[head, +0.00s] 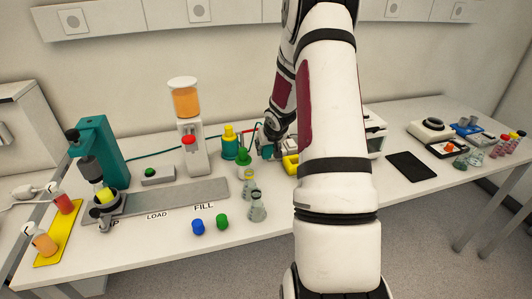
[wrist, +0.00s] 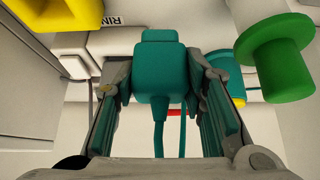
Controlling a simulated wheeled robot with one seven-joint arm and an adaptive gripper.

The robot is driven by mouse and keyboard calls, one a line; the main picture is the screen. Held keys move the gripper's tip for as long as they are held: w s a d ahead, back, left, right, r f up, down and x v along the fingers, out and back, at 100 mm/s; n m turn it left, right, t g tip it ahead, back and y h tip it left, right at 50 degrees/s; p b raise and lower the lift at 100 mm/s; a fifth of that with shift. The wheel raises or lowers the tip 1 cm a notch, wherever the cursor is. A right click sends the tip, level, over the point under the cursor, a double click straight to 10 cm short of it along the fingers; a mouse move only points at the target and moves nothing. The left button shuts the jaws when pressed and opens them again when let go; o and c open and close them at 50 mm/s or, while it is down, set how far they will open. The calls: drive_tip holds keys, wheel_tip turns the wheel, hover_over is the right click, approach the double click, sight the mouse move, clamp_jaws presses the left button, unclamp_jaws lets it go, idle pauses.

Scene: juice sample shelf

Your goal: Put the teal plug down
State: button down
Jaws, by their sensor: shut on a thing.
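The teal plug (wrist: 158,72) is between the two fingers of my gripper (wrist: 160,84) in the wrist view. The fingers are shut on its sides, and its teal cord hangs toward the bottom of the picture. In the head view my gripper (head: 268,148) is low over the back middle of the bench, largely hidden by my arm. I cannot make out the plug clearly there, nor whether it touches the surface under it.
A green flanged part (wrist: 275,62) is close to the right finger, and a yellow object (wrist: 62,14) is at upper left. The white bench (head: 150,240) also holds a juice dispenser (head: 190,130), a teal press (head: 105,150) and flasks (head: 258,208). A black mat (head: 410,166) lies right.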

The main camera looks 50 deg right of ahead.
sight(265, 153)
drive_tip(key=shift+w+d+f, duration=0.25)
drive_tip(key=shift+w+d, duration=0.1)
drive_tip(key=shift+w, duration=0.35)
drive_tip(key=shift+f, duration=1.6)
drive_tip(key=shift+f, duration=0.15)
drive_tip(key=c, duration=1)
unclamp_jaws()
